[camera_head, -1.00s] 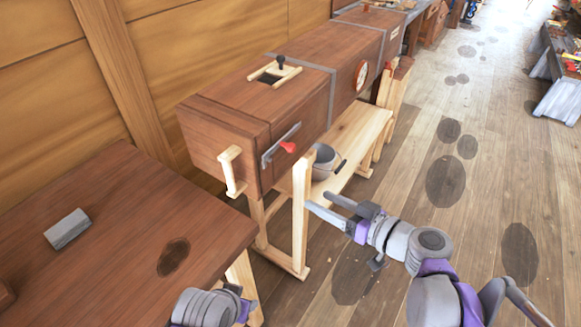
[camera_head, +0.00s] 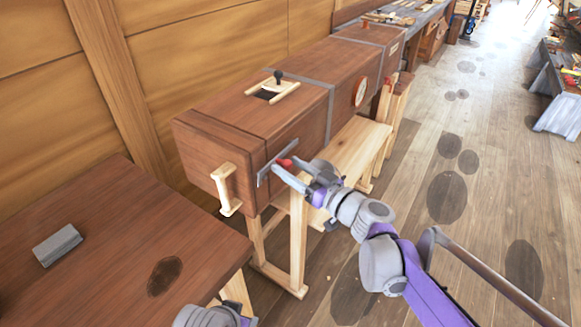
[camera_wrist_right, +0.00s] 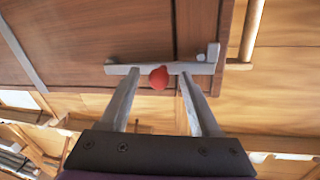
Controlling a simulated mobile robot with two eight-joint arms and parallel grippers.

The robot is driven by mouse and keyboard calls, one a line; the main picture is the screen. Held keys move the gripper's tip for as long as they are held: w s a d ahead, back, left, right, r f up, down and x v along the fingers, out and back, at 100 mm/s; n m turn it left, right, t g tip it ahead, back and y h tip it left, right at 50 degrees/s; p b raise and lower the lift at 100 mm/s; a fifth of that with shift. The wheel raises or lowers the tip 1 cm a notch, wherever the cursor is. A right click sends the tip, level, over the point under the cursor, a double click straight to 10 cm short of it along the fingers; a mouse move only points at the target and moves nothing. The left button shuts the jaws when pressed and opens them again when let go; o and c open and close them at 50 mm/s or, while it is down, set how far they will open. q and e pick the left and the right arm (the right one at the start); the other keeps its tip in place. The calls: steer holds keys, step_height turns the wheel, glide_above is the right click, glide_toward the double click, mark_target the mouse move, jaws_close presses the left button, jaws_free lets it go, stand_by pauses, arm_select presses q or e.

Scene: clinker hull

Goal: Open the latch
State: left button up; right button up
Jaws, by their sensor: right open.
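The latch is a grey metal bar (camera_head: 263,174) with a red knob (camera_head: 285,163), on the side of a long brown wooden chest (camera_head: 222,145). In the right wrist view the bar (camera_wrist_right: 205,68) lies across the chest, with the red knob (camera_wrist_right: 158,78) sticking out. My right gripper (camera_head: 283,173) is open at the latch. Its two fingers (camera_wrist_right: 158,90) lie on either side of the knob, with a gap on both sides. My left gripper (camera_head: 240,316) shows only in part at the bottom edge, and its fingers are not clear.
A light wooden handle (camera_head: 227,188) sticks out from the chest's end. A brown table (camera_head: 110,240) with a grey block (camera_head: 58,245) stands at the lower left. A pale bench (camera_head: 352,155) stands under the chest. The floor to the right is open.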

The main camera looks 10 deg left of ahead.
steer(key=shift+w+a, duration=0.1)
steer(key=shift+c, duration=0.3)
jaws_close()
stand_by(1.2)
